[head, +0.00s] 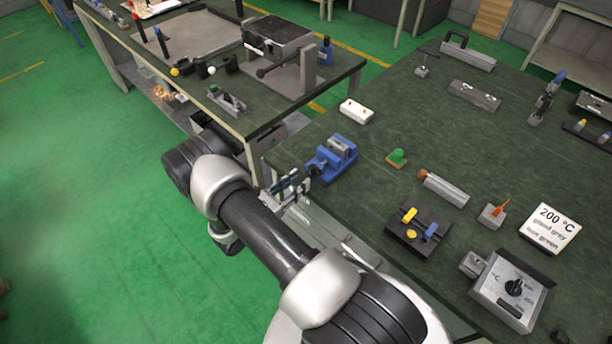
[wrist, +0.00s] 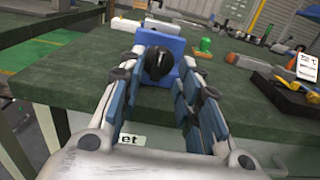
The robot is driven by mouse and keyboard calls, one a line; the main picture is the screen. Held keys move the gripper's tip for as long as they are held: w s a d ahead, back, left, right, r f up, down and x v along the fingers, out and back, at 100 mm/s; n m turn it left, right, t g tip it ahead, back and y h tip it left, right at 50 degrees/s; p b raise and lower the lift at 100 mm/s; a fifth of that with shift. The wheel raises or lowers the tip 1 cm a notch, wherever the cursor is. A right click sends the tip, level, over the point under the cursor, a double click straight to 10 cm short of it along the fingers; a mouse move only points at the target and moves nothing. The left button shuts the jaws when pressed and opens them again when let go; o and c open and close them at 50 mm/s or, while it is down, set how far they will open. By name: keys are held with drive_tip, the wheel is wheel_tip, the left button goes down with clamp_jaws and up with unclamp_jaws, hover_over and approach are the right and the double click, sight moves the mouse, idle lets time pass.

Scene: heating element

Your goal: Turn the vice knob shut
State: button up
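The blue vice (head: 336,160) stands near the left edge of the right-hand green worktop. In the wrist view the blue vice body (wrist: 178,45) faces me, with its round black knob (wrist: 158,62) in front. My gripper (head: 302,181) is at the table edge, pointing at the knob end of the vice. In the wrist view my gripper (wrist: 163,58) is open, with one finger on each side of the knob. The knob shows between the fingertips with gaps visible; I cannot tell whether either finger touches it.
A white block (head: 356,110) lies behind the vice and a green knobbed piece (head: 397,158) lies to its right. A black tray with coloured pieces (head: 417,233) and a temperature control box (head: 512,290) are nearer. Another cluttered workbench (head: 262,122) stands to the left.

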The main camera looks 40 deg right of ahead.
sight(310, 172)
drive_tip(key=shift+w+d, duration=0.2)
drive_tip(key=shift+d, duration=1.95)
drive_tip(key=shift+c, duration=0.2)
clamp_jaws()
